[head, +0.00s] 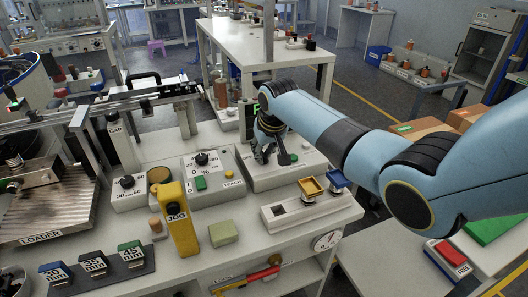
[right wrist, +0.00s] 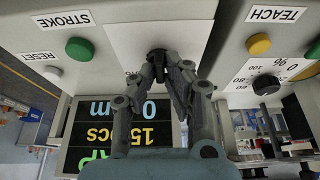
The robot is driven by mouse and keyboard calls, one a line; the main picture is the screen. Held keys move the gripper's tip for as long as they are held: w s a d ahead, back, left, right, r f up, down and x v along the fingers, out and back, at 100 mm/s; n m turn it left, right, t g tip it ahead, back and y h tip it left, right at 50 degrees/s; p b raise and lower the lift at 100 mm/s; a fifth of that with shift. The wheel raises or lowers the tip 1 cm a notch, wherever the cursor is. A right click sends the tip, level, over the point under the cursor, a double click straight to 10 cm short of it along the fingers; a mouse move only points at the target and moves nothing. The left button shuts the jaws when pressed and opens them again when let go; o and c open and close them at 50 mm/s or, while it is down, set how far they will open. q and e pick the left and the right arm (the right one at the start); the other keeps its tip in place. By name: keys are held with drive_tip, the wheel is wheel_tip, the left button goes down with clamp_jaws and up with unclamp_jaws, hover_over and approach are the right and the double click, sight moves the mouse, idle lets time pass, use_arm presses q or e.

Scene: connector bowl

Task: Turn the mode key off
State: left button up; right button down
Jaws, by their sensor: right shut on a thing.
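My right gripper (head: 268,150) reaches down from the right onto a grey control box (head: 262,183) at the middle of the bench. In the right wrist view its fingers (right wrist: 158,68) are closed on a small dark key (right wrist: 157,56) on the box's white panel (right wrist: 128,42). The fingers hide most of the key, and I cannot read its turned position or any mark beside it. My left gripper is not in view.
A lit display (right wrist: 85,130) stands behind. A neighbouring box carries a dial (head: 202,158). A yellow JOG pendant (head: 177,222) stands in front.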

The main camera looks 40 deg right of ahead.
drive_tip(key=shift+d+r+n+y+p, duration=0.1)
drive_tip(key=shift+n+y+p, duration=0.2)
drive_tip(key=shift+n+p, duration=0.45)
drive_tip(key=n+y, duration=0.1)
drive_tip(key=n, duration=0.1)
drive_tip(key=shift+n, duration=0.35)
drive_tip(key=shift+n+y, duration=0.4)
drive_tip(key=shift+n, duration=0.7)
drive_tip(key=shift+n+y+b, duration=0.4)
drive_tip(key=shift+n+b, duration=0.2)
drive_tip(key=shift+n, duration=0.6)
drive_tip(key=c, duration=1.4)
unclamp_jaws()
